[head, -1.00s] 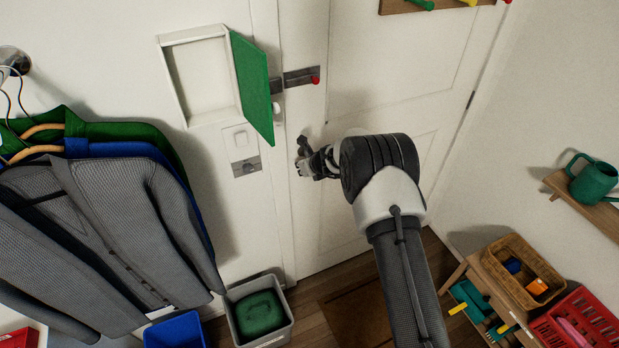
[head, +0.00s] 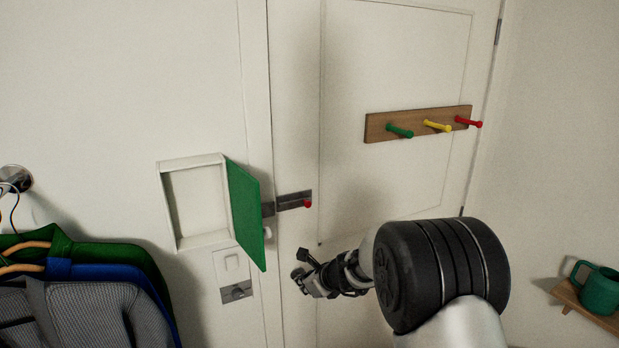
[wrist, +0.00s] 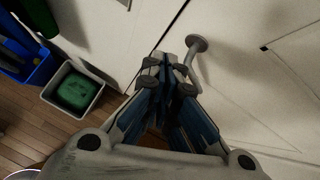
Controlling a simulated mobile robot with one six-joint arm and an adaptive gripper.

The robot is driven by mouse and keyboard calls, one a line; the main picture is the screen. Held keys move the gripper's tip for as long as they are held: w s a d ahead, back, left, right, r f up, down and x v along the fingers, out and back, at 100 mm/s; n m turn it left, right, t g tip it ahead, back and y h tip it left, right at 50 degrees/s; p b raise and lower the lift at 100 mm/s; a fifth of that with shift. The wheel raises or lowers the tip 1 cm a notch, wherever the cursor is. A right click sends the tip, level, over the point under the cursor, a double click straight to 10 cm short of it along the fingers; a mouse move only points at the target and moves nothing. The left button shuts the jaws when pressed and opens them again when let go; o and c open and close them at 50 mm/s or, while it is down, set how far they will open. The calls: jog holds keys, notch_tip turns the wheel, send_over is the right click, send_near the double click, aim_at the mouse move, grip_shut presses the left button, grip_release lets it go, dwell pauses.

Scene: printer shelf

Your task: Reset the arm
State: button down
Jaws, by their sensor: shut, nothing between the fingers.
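My gripper (head: 304,275) is at the lower middle of the head view, in front of the white door (head: 395,185) near its left edge. It is shut and empty. In the wrist view my gripper (wrist: 165,65) has its fingertips together, beside the grey door handle (wrist: 197,45). I cannot tell whether the fingers touch the handle. In the head view the handle is hidden or too small to tell.
A small wall cabinet (head: 196,160) with its green door (head: 244,212) open stands left of the door. A bolt with a red knob (head: 307,203) is on the door. Jackets (head: 75,310) hang at left. A peg rail (head: 376,127) is above right; a mug (head: 600,290) stands on a shelf.

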jog(key=s+d+r+n+g+b, duration=0.1)
jog(key=s+r+n+b, duration=0.1)
jog(key=s+r+n, duration=0.65)
jog(key=s+d+r+n+g+b, duration=0.15)
jog(key=s+r+n, duration=0.3)
jog(key=s, duration=0.65)
jog(key=s+d+f+n+h+b, duration=0.2)
jog(key=s+d+n, duration=0.4)
jog(key=s, duration=0.6)
jog(key=s+d+f+n+h+b, duration=0.1)
jog(key=s+d+f+n+h, duration=0.2)
jog(key=s+d+n, duration=0.4)
jog(key=s, duration=0.5)
jog(key=shift+b, duration=0.4)
